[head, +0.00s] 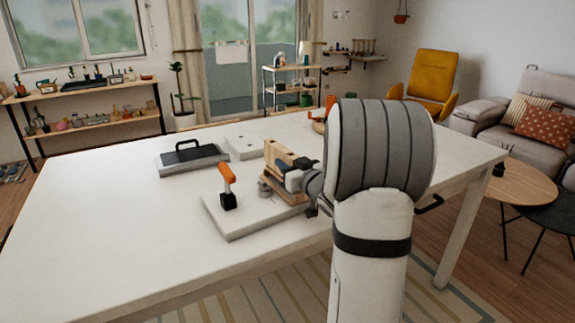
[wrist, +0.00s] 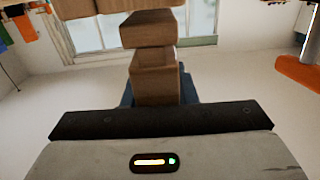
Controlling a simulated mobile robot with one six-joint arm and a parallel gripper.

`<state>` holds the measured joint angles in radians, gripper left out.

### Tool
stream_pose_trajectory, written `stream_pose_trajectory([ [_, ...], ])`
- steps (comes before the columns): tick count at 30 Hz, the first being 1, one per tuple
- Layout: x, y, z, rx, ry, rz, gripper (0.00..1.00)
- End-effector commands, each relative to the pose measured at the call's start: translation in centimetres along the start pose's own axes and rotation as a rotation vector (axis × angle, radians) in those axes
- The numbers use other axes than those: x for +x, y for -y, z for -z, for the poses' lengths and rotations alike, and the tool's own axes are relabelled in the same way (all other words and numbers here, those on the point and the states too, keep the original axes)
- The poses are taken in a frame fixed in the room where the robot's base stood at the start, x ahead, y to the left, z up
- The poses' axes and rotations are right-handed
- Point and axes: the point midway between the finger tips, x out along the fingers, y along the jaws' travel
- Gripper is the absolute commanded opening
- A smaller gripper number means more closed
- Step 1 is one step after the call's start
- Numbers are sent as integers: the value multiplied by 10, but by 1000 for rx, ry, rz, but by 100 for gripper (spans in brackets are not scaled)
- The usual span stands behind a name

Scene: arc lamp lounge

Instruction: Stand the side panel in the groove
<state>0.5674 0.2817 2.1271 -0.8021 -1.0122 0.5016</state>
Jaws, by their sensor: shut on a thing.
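The side panel (head: 279,154) is a pale wooden board, seen in the head view just beyond my gripper (head: 289,174). My gripper is shut on the panel, which looks upright over the right part of a light grey base board (head: 240,219). A wooden piece (head: 284,194) lies below the gripper on that board. The groove cannot be made out, and I cannot tell whether the panel's lower edge is in it. In the wrist view, brown wooden parts (wrist: 154,75) stand in front of the gripper body, and the fingertips are not clear.
An orange-handled clamp (head: 228,180) stands at the board's left. Behind are a dark plate with a black handle (head: 190,157) and a white block (head: 243,147). An orange item (head: 329,108) is at the table's back. The white table (head: 110,225) is clear at left.

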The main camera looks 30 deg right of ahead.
Motion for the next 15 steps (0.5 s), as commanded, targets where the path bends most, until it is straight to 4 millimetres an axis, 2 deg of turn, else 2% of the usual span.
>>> stream_pose_trajectory([
  [15,0,0,-5,-1,-2,0,0],
])
